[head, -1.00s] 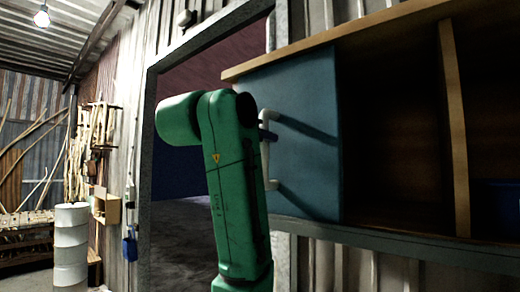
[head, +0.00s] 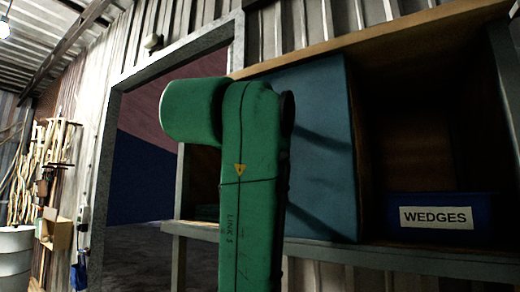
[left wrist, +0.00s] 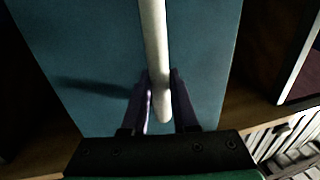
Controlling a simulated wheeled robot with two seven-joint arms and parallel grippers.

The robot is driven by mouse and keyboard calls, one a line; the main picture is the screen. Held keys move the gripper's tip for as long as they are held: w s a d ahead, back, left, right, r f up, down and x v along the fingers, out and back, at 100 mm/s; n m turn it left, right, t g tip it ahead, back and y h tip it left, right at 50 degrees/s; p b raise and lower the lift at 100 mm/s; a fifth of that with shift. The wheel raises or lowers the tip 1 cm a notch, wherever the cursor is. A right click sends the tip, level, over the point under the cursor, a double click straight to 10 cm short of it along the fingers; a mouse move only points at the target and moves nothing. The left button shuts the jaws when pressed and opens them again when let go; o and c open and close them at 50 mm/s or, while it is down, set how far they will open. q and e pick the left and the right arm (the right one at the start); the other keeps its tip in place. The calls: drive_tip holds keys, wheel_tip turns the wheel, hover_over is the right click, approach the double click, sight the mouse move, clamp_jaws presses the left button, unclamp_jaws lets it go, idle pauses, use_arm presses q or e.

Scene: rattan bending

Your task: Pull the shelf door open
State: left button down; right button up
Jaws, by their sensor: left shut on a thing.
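The teal shelf door (head: 318,150) stands in front of the middle part of the wooden shelf, with the dark open left compartment (head: 203,172) to its left. In the left wrist view the door (left wrist: 205,50) has dark openings on both sides. Its white bar handle (left wrist: 153,35) runs down between the fingers of my left gripper (left wrist: 160,88), which is shut on it near the bar's lower end. In the head view my green arm hides the handle and the left gripper. My right gripper is not in view.
A blue bin labelled WEDGES (head: 480,217) sits in the right compartment. A grey-framed doorway (head: 107,150) opens at left. Grey drums (head: 15,258) and a rack of rattan poles (head: 40,170) stand further left.

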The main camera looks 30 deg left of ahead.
use_arm(q)
drive_tip(key=shift+d, duration=0.2)
drive_tip(key=c, duration=0.7)
unclamp_jaws()
drive_tip(key=shift+w, duration=0.1)
drive_tip(key=shift+c, duration=0.2)
drive_tip(key=shift+o, duration=0.3)
drive_tip(key=shift+w+a+f, duration=0.1)
drive_tip(key=shift+w+a, duration=0.15)
drive_tip(key=b+v, duration=0.9)
drive_tip(key=v, duration=0.5)
drive_tip(key=shift+s, duration=0.25)
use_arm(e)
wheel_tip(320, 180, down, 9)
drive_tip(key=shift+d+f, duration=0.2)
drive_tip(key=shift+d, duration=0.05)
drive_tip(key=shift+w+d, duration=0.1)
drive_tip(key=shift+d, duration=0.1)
